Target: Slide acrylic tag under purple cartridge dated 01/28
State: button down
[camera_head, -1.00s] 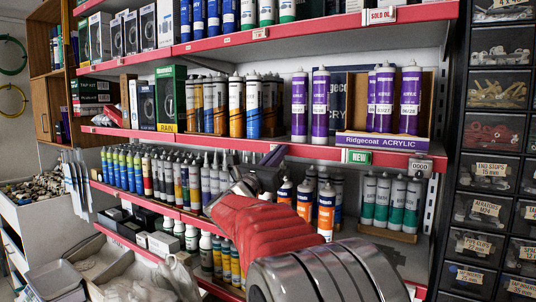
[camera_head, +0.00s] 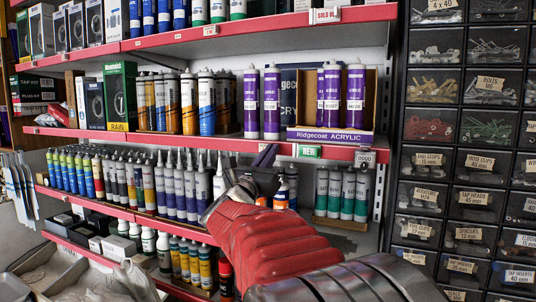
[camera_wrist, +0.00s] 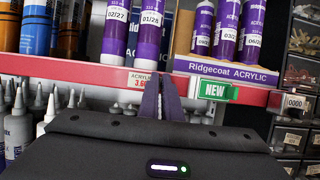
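The purple cartridge dated 01/28 (camera_wrist: 149,30) stands upright on the shelf in the wrist view, right of a purple one dated 02/27 (camera_wrist: 117,28). In the head view it is the right one of that pair (camera_head: 271,103). The white acrylic tag (camera_wrist: 139,79) is on the red shelf edge, below and slightly left of the 01/28 cartridge. My gripper (camera_wrist: 162,82) has its fingers close together, tips at the shelf edge by the tag's right end. They hide part of the edge; contact with the tag is unclear. In the head view my gripper (camera_head: 265,155) is just under this shelf.
A green NEW tag (camera_wrist: 214,90) is on the edge to the right, under the Ridgecoat Acrylic display box (camera_wrist: 226,70) holding more purple cartridges. Several cartridges (camera_head: 180,190) crowd the shelf below. A drawer cabinet (camera_head: 466,150) stands at right.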

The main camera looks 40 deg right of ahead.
jog(key=c, duration=2)
grip_release()
jog(key=v, duration=1.3)
jog(key=shift+s+a+f, duration=0.1)
jog(key=shift+a+f, duration=0.1)
jog(key=shift+a, duration=0.1)
